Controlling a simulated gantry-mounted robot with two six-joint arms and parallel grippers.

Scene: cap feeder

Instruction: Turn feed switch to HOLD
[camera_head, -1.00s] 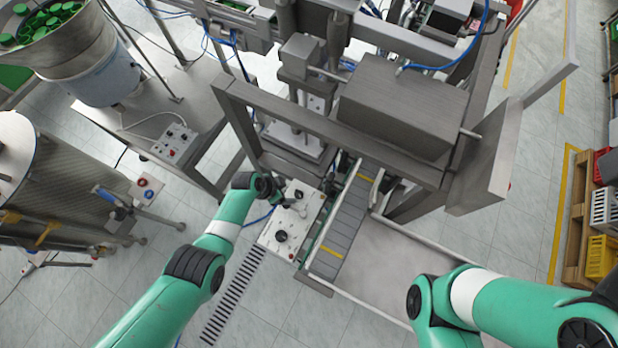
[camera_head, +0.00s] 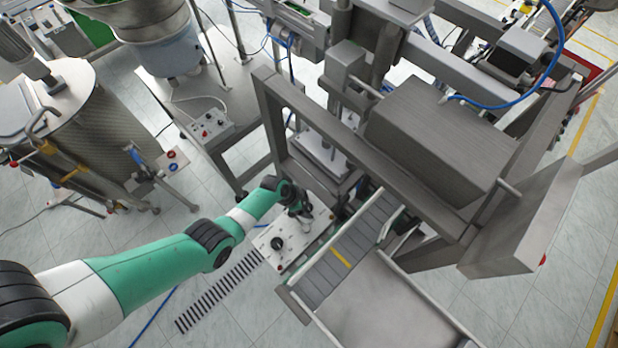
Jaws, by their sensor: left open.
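A light control panel (camera_head: 286,258) with a black rotary knob (camera_head: 277,243) sits beside the conveyor, low in the middle of the camera_head view. My left gripper (camera_head: 304,214) is open over the panel's upper part, beyond the black knob. The gripper and wrist cover part of the panel, so I cannot tell whether the fingers touch a switch there. The panel's lettering is too small to read, and the feed switch's position cannot be told. My right gripper is not in view.
The conveyor (camera_head: 330,266) runs close along the panel's right side, with a steel tray (camera_head: 385,305) beyond it. A machine frame (camera_head: 330,143) rises behind the panel. Another small switch box (camera_head: 208,127) stands at upper left.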

